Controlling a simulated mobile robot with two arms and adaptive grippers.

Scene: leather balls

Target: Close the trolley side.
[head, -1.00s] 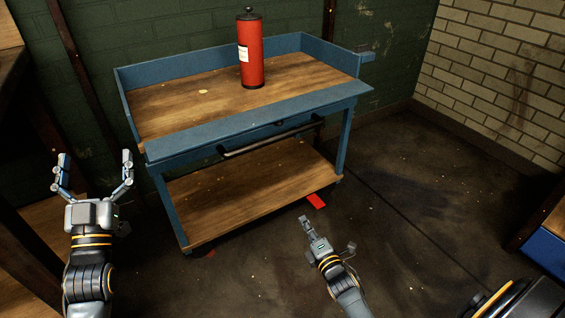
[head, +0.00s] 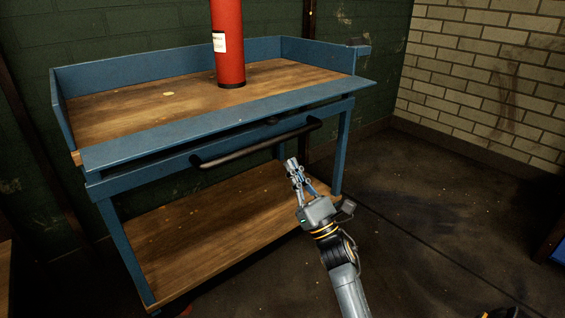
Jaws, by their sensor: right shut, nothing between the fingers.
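The blue trolley (head: 118,188) stands ahead with a wooden top and a wooden lower shelf (head: 200,235). Its front side panel (head: 230,120) is folded down, lying nearly flat along the front edge of the top. The back panel (head: 180,62) and the left end panel stand upright. A dark bar handle (head: 258,143) runs across the front below the folded panel. My right gripper (head: 292,164) is shut and empty, just below the right part of the handle in the picture, apparently apart from it.
A red cylinder (head: 228,45) with a white label stands on the trolley top near the back; its upper end is cut off. A green wall (head: 375,60) is behind, a pale brick wall (head: 480,75) at right.

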